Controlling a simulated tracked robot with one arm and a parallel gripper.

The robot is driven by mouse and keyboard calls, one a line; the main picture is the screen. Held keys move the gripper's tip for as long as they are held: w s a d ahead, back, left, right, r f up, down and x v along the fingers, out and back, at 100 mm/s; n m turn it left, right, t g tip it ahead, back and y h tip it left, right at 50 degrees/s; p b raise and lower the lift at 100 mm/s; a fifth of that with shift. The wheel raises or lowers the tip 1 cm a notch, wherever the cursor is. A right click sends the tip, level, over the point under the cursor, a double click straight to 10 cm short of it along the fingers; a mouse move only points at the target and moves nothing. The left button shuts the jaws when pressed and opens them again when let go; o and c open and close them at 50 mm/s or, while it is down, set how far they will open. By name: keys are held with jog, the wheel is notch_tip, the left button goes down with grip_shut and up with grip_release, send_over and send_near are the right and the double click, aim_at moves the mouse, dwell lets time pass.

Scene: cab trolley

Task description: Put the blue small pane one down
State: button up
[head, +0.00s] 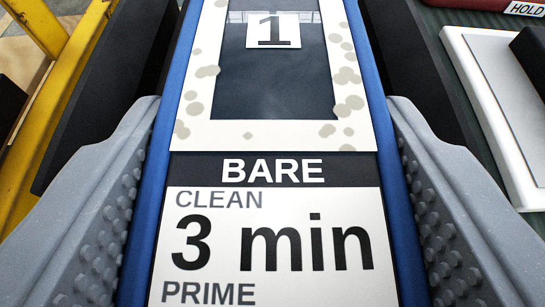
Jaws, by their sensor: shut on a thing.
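The blue small pane one (384,134) is in the middle of the head view, between my fingers. It has blue side edges, a white border with beige blotches, and a dark glass area with a "1" label. A card on its near part reads "BARE", "CLEAN 3 min" and "PRIME"; the text below is cut off. My gripper (268,195) is shut on the pane, with one grey studded finger along each blue edge. The pane's far end and near end are out of the frame. What lies beneath it is hidden.
A yellow frame (62,100) stands at the left. At the right, a white-rimmed panel (490,120) lies on a dark green surface (432,18). A red item marked "HOLD" (522,8) is at the top right corner, beyond that panel.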

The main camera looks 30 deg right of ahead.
jog(key=shift+f, duration=0.6)
jog(key=o, duration=1.1)
jog(key=shift+r, duration=0.1)
